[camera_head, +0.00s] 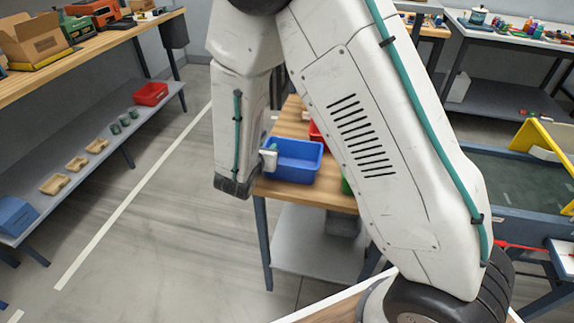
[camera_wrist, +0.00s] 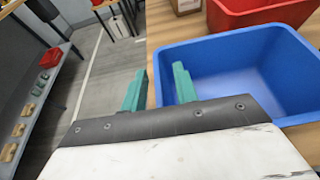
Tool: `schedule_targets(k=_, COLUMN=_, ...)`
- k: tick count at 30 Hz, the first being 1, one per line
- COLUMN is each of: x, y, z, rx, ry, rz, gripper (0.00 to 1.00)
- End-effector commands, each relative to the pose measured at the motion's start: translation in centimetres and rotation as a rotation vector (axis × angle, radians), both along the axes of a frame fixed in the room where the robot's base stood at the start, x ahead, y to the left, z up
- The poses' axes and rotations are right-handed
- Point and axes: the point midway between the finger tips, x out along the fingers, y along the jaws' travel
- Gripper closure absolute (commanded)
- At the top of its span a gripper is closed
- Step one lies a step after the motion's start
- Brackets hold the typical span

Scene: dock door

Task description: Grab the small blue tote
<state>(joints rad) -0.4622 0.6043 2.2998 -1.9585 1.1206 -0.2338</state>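A blue tote (camera_head: 296,160) stands on a wooden-topped table, partly next to my arm in the head view. It looks empty. In the wrist view the tote (camera_wrist: 290,75) fills the right side. My gripper (camera_wrist: 159,78) is open, with its two green fingers apart. The tote's left wall lies between them in the picture: one finger is outside, the other over the inside. I cannot tell whether either finger touches the wall. In the head view my gripper (camera_head: 270,153) is at the tote's left end, with its fingers mostly hidden.
A red tote (camera_wrist: 255,12) stands just behind the blue one, with a cardboard box (camera_wrist: 187,5) beside it. A green item (camera_head: 346,187) shows past my arm. A shelf at left holds a red bin (camera_head: 151,94) and a blue box (camera_head: 15,215). The floor between is clear.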

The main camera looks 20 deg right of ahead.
Motion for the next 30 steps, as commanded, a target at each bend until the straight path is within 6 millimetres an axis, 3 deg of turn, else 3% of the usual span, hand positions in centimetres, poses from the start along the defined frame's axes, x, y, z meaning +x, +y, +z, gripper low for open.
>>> schedule_targets(k=2, x=0.0, y=0.0, z=0.0, rx=0.0, ry=0.0, rz=0.0, gripper=0.71)
schedule_targets(k=6, x=0.0, y=0.1, z=0.0, rx=0.0, ry=0.0, rz=0.001, gripper=1.0)
schedule_targets(k=20, x=0.0, y=0.1, z=0.5, rx=0.001, ry=-0.002, rz=0.001, gripper=1.0)
schedule_targets(k=26, x=0.0, y=0.1, z=3.1, rx=0.002, ry=-0.004, rz=0.001, gripper=1.0)
schedule_targets(k=30, x=0.0, y=0.1, z=5.9, rx=0.003, ry=-0.006, rz=0.0, gripper=1.0)
